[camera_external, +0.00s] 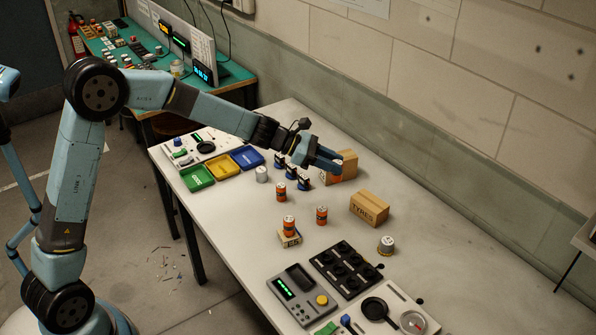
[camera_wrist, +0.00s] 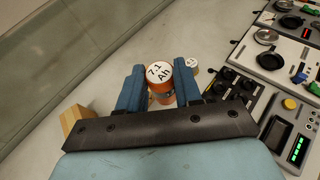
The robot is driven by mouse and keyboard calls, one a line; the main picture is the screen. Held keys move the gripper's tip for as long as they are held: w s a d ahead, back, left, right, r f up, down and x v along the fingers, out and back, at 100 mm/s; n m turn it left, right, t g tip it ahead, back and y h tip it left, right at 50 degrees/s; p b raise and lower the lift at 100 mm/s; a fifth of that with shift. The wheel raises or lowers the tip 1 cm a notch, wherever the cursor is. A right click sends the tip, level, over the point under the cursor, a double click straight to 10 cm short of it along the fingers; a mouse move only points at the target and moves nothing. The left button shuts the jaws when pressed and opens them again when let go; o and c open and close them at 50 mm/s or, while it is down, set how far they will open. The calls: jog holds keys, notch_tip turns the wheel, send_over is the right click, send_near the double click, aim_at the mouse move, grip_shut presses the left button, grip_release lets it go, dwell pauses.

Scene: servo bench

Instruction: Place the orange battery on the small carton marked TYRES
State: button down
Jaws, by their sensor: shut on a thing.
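My gripper (camera_external: 332,163) is shut on an orange battery, whose white top marked 7.1 Ah shows between the blue fingers in the wrist view (camera_wrist: 160,73). In the external view the held battery is mostly hidden by the fingers. A brown carton (camera_external: 370,208) marked TYRES stands on the bench to the right of and nearer the camera than my gripper. Another brown carton (camera_external: 349,164) stands just behind my gripper; its marking is hidden. A smaller pale carton (camera_external: 290,240) with unclear lettering has an orange battery (camera_external: 289,224) on top.
Two more orange batteries (camera_external: 281,192) and (camera_external: 322,215) stand on the bench. Several small blue items (camera_external: 303,183) stand left of my gripper. A silver can (camera_external: 386,246) stands beside a black tray (camera_external: 346,268). Coloured bins (camera_external: 222,166) lie at the far left.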

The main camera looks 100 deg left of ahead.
jog(key=w+a+f, duration=0.2)
jog(key=w+f, duration=0.1)
jog(key=w+a+f, duration=0.2)
jog(key=w+f, duration=0.1)
jog(key=w, duration=0.1)
jog(key=w+a+f, duration=0.2)
jog(key=w, duration=0.1)
jog(key=shift+w+a+f, duration=0.15)
jog(key=shift+a+f, duration=0.2)
jog(key=shift+f, duration=0.05)
jog(key=shift+w+a+f, duration=0.15)
jog(key=shift+w+f, duration=0.1)
jog(key=shift+f, duration=1.6)
jog(key=c, duration=0.8)
grip_release()
jog(key=shift+f, duration=0.1)
jog(key=shift+o, duration=0.2)
jog(key=v, duration=1.2)
